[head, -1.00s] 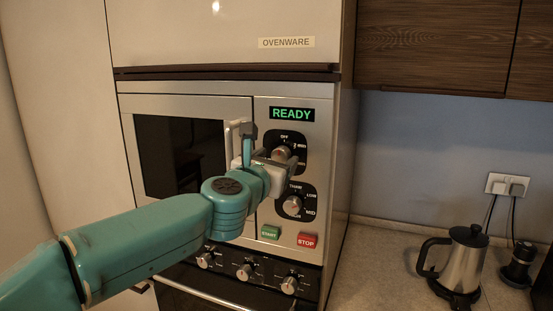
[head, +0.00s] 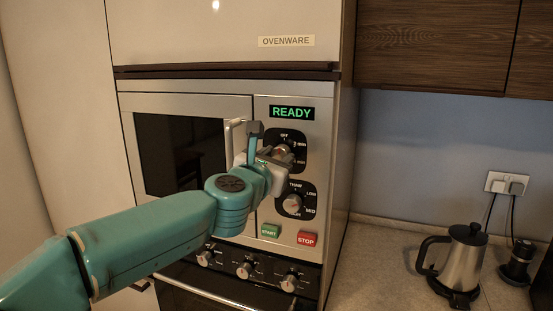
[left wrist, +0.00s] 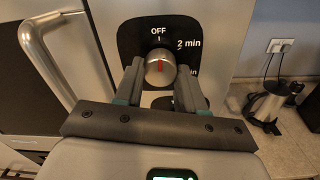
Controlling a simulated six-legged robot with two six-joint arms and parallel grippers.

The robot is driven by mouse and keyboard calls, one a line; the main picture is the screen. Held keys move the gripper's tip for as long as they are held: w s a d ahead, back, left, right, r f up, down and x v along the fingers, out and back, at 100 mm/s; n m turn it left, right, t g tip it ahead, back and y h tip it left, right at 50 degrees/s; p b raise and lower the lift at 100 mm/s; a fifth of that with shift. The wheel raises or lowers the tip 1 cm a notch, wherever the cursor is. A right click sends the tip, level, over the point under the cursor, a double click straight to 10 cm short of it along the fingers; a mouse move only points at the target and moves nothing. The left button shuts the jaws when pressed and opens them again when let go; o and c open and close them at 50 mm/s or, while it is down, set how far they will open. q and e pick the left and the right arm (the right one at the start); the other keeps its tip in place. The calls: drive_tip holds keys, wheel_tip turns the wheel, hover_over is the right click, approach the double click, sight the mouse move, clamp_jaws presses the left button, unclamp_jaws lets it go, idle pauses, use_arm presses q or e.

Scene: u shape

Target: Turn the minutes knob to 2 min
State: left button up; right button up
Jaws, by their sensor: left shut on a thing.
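The minutes knob (left wrist: 160,70) is a round silver knob with a red line on a black dial plate (left wrist: 133,38). In the left wrist view its red line points up toward OFF, with "2 min" up and to the right. In the head view the upper knob (head: 283,150) is partly hidden by my left gripper (head: 279,153). In the left wrist view my left gripper (left wrist: 160,80) has a finger on each side of the knob and is shut on it. My right gripper is in neither view.
The microwave display (head: 292,113) reads READY. Below are the power knob (head: 292,204), a green START button (head: 270,231) and a red STOP button (head: 307,239). A door handle (left wrist: 50,60) stands out left of my gripper. A kettle (head: 460,262) stands on the right counter.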

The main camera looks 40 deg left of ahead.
use_arm(q)
drive_tip(key=m, duration=0.5)
drive_tip(key=m+p, duration=0.1)
drive_tip(key=m, duration=0.4)
drive_tip(key=shift+m, duration=0.4)
drive_tip(key=shift+f, duration=0.1)
idle(0.3)
drive_tip(key=o, duration=1)
drive_tip(key=shift+o, duration=0.3)
drive_tip(key=shift+s, duration=0.15)
